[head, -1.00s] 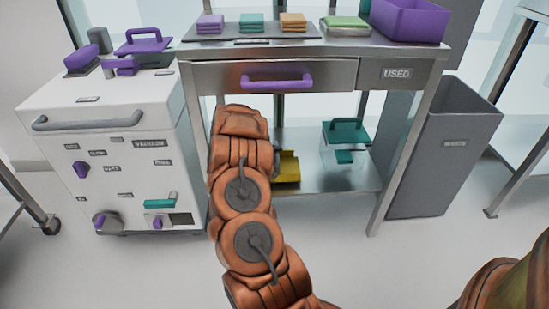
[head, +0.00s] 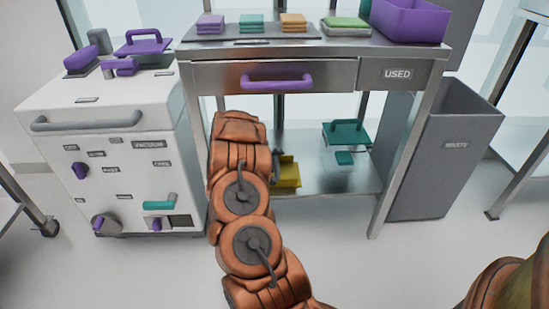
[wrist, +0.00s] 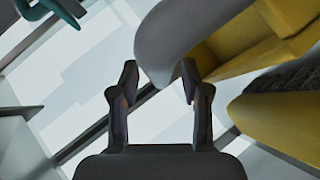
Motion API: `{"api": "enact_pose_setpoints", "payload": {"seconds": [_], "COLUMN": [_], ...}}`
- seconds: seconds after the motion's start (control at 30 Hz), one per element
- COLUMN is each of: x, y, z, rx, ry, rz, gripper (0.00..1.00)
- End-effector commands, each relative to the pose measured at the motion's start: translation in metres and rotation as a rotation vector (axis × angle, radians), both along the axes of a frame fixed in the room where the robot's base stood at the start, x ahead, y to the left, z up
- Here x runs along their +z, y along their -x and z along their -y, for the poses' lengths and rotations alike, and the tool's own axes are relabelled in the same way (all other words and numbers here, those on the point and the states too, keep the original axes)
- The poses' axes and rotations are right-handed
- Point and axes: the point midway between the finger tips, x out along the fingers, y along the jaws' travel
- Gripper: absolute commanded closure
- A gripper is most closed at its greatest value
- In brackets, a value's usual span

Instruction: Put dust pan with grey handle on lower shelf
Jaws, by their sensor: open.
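The yellow dust pan (head: 287,174) shows in the head view at the lower shelf (head: 340,182), partly hidden by my arm. I cannot tell there whether it rests on the shelf. In the wrist view the yellow pan (wrist: 245,45) is at upper right, and its rounded grey handle (wrist: 175,35) reaches down to my fingertips. My gripper (wrist: 158,78) is open. The handle's end lies close to the gap between the fingers, partly behind the right finger; contact cannot be told. My gripper is hidden behind my arm in the head view.
A yellow brush (wrist: 275,118) with dark bristles lies right of my gripper. A teal-handled item (head: 346,134) stands on the shelf's right. The table drawer (head: 275,77) above is shut. A white cabinet (head: 110,110) stands left, a grey waste bin (head: 445,150) right.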

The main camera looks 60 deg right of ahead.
Motion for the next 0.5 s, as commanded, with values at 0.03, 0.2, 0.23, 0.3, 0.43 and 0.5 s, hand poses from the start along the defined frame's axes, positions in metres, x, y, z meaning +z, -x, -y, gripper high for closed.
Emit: {"api": "enact_pose_setpoints", "payload": {"seconds": [0.03,0.2,0.23,0.3,0.43,0.5], "x": [0.0,0.005,0.008,0.013,0.025,0.032], "y": [0.0,-0.001,-0.001,-0.001,-0.002,-0.003], "z": [0.0,-0.004,-0.008,-0.018,-0.042,-0.054], "rx": [0.0,0.002,0.002,0.003,0.003,0.003], "ry": [0.0,0.0,-0.001,-0.003,-0.003,0.0], "rz": [0.0,0.0,0.0,-0.001,-0.001,0.002], "gripper": [0.53,0.53,0.53,0.53,0.53,0.53]}}
